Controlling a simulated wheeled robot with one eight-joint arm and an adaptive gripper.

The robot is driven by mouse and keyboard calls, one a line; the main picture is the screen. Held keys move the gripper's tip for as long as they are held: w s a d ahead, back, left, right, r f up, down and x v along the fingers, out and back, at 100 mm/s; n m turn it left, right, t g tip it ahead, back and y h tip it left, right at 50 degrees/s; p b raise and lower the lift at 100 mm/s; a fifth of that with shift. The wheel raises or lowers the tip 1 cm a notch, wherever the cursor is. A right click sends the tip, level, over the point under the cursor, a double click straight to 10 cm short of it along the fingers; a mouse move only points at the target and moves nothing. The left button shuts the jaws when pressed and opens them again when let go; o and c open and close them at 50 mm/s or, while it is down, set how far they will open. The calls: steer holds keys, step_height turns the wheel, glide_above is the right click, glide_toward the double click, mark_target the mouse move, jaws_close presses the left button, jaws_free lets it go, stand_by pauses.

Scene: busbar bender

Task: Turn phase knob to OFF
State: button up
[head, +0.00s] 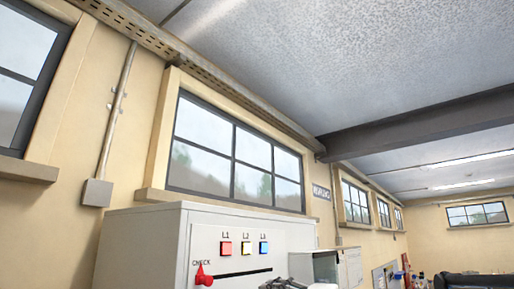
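A red phase knob (204,277) shows on the front of a light grey cabinet (140,244), at the lower left of its panel. The knob's narrow end points up toward the printed word CHECK. No OFF label is visible in this view.
Smaller grey boxes (348,266) stand right of the cabinet. Windows (235,160) line the wall behind. The floor and the cabinet's lower part are out of view.

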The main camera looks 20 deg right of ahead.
steer(key=v, duration=0.8)
steer(key=shift+a+f+p, duration=0.15)
steer(key=shift+p, duration=0.2)
stand_by(0.8)
